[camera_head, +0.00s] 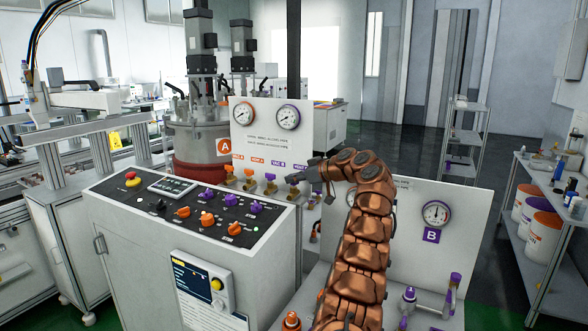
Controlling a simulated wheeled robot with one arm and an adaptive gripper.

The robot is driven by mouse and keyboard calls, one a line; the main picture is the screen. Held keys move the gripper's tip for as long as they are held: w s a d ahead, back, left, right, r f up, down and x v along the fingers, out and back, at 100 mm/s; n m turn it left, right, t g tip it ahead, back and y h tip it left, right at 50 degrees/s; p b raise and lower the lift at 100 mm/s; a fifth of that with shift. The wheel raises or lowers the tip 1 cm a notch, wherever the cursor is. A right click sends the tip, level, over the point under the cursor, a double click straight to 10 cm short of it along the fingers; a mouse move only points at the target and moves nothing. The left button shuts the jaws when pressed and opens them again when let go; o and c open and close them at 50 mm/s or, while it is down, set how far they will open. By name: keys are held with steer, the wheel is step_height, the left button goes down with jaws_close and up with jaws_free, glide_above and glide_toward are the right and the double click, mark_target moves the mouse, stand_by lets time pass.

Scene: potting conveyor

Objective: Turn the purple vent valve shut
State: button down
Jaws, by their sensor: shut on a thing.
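A row of small brass valves with orange and purple handles is mounted low on the white gauge panel (270,122). The purple vent valve (293,190) is at the right end of the row, below a purple label; its brass body shows, and its handle is mostly hidden by my gripper. My gripper (296,178) reaches in from the right at the end of my copper-coloured arm and is shut on this valve's handle. The handle's exact angle cannot be made out. The purple-handled valve to its left (270,184) stands clear of the gripper.
A control cabinet (190,215) with orange and purple knobs and a red emergency button (132,179) stands in front left of the valves. A panel with gauge B (436,213) is right of my arm. A shelf with buckets (543,233) is far right.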

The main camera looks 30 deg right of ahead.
steer(key=shift+a+f+n+g+y+p, duration=0.1)
steer(key=shift+f+n+g+y+p, duration=0.65)
steer(key=shift+p, duration=0.7)
steer(key=shift+f+t, duration=0.1)
steer(key=shift+t, duration=0.15)
steer(key=c, duration=1.4)
jaws_free()
steer(key=shift+s+a, duration=0.15)
steer(key=shift+c, duration=0.2)
steer(key=shift+o, duration=1.1)
steer(key=shift+w+d, duration=0.2)
steer(key=shift+d, duration=0.05)
steer(key=shift+s+d+r, duration=0.1)
steer(key=shift+r, duration=0.45)
steer(key=shift+s+d+r, duration=0.3)
steer(key=shift+s+r, duration=0.05)
steer(key=shift+s, duration=0.15)
steer(key=v, duration=1)
steer(key=shift+s+f, duration=0.2)
steer(key=shift+s, duration=0.05)
